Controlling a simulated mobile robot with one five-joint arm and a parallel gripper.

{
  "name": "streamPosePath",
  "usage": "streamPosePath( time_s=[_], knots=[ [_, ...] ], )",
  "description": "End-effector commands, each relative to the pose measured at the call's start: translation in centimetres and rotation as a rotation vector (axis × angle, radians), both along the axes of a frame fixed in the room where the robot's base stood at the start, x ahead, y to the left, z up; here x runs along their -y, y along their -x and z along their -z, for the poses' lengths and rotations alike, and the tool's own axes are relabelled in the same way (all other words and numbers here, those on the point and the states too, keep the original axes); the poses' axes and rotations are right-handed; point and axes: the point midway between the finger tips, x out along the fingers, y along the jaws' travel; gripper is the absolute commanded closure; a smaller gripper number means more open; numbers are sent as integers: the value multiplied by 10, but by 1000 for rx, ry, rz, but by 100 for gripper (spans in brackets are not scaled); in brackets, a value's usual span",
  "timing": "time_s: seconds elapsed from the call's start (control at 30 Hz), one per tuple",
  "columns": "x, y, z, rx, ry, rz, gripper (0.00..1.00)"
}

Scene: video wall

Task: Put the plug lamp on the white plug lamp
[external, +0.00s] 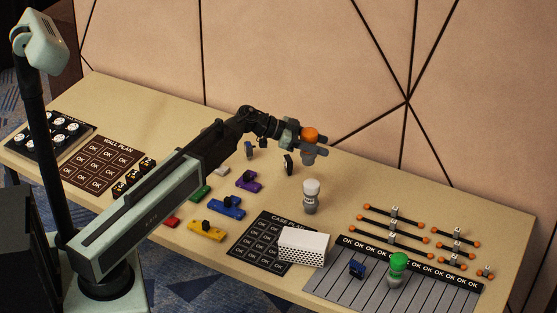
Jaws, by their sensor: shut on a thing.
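My gripper (304,142) is shut on a plug lamp with an orange top (310,134) and a grey body, near the back of the table. The lamp looks upright; from this angle I cannot tell whether its base is clear of the table. The white plug lamp (312,187), with a white top on a grey body, stands upright on the table, nearer the camera than the held lamp. The two lamps are apart. The jaws partly hide the middle of the held lamp.
A white perforated box (303,246) lies beside the case plan sheet (262,228). Orange-ended bars (395,236) lie at right; coloured blocks (227,208) lie left of centre.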

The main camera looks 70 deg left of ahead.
Motion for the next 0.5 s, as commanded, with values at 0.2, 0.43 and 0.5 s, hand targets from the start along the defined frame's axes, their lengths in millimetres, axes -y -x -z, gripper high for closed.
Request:
streamPosePath(
  time_s=[0.2,0.43,0.5],
  knots=[
    [17,-9,-16,0,0,25,96],
    [17,-8,11,0,0,25,96],
    [17,-8,24,1,0,25,96]
  ],
)
